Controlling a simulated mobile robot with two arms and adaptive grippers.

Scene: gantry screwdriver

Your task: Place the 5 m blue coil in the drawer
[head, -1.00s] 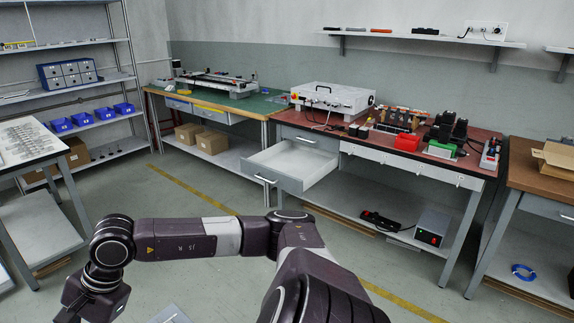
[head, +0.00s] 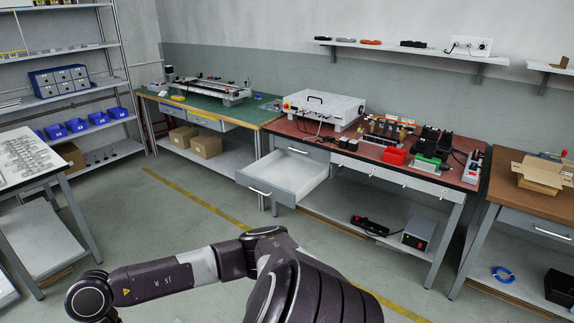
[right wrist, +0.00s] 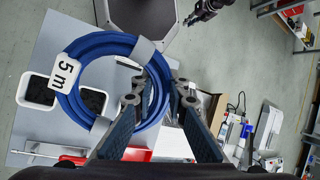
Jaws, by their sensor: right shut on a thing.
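The blue coil (right wrist: 88,48) with a white "5 m" label shows in the right wrist view. My right gripper (right wrist: 157,92) is shut on the right side of its ring, and the coil hangs in front of a grey surface with white cups. In the head view an open, light grey drawer (head: 263,188) sticks out from the left of the red-topped workbench (head: 290,127); its visible inside is empty. My right gripper and the coil in it are outside the head view. A dark gripper-like shape (right wrist: 205,10) at the wrist view's top edge looks like my left gripper; its jaws are unclear.
Another blue coil (head: 502,274) lies on the low shelf at the right. A white case (head: 323,108) and electrical parts stand on the red bench. A cardboard box (head: 541,174) stands on the brown bench. The floor before the drawer is partly clear.

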